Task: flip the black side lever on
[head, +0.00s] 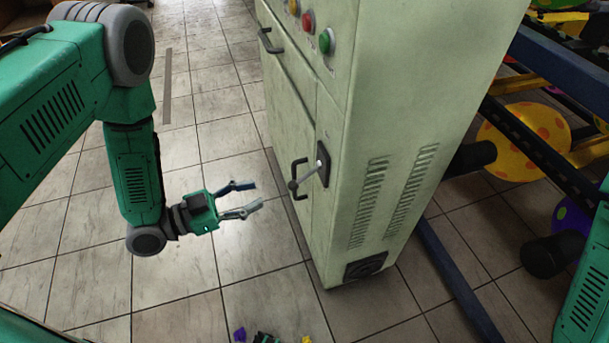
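The black side lever (323,163) is on a dark plate near the front edge of the pale green machine cabinet (400,110). A grey rod runs from the plate down to the left, towards a dark knob (292,186). A black door handle (297,172) overlaps this area, so I cannot tell the lever's exact position. My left gripper (258,194) is left of the lever, with its fingers apart, empty and pointing right towards the cabinet. It appears apart from the lever. My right gripper is not in view; only part of my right arm shows at the lower right.
Red, green and yellow buttons (308,22) sit on the cabinet's upper front. Small coloured pieces (240,334) show at the bottom edge.

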